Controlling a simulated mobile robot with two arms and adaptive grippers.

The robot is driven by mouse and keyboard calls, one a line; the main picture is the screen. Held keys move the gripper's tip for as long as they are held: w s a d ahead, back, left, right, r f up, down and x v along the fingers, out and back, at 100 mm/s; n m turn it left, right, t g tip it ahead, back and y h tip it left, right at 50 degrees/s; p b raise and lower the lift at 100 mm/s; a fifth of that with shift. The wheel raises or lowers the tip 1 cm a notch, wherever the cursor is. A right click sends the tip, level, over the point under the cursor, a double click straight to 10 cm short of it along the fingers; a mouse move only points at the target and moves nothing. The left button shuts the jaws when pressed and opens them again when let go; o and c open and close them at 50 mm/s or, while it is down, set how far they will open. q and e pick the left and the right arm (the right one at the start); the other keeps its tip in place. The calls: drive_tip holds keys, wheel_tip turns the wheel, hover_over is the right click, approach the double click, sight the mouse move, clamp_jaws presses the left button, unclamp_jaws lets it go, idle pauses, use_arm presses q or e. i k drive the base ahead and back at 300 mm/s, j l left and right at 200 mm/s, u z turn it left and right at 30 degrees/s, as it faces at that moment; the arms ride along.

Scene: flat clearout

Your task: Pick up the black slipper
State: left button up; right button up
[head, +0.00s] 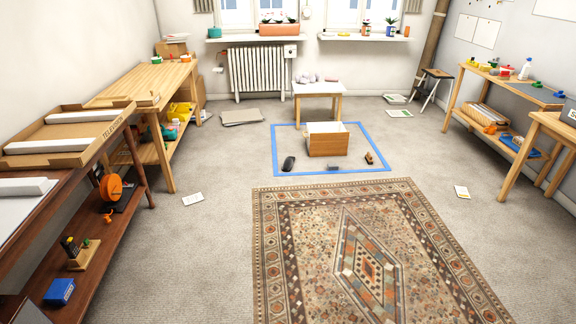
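A small black object that looks like the black slipper (289,163) lies on the carpet inside the blue taped square (277,150), near its left front part. It is to the left of an open cardboard box (328,145) and apart from it. It is small at this distance, so its details are hard to make out. Neither of my grippers shows in the head view.
A grey item (334,168) and a brown item (369,158) lie by the tape's front edge. A patterned rug (300,210) covers the floor in front. Tables line both sides (110,95). A paper (193,198) lies left; the carpet between is clear.

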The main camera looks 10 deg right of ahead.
sight(289, 161)
drive_tip(key=i, duration=3.85)
drive_tip(key=i+j+z, duration=0.2)
drive_tip(key=i, duration=0.3)
drive_tip(key=i+j+z, duration=0.2)
drive_tip(key=i, duration=0.35)
drive_tip(key=i+j+z, duration=0.25)
drive_tip(key=i+j, duration=0.1)
drive_tip(key=i, duration=0.15)
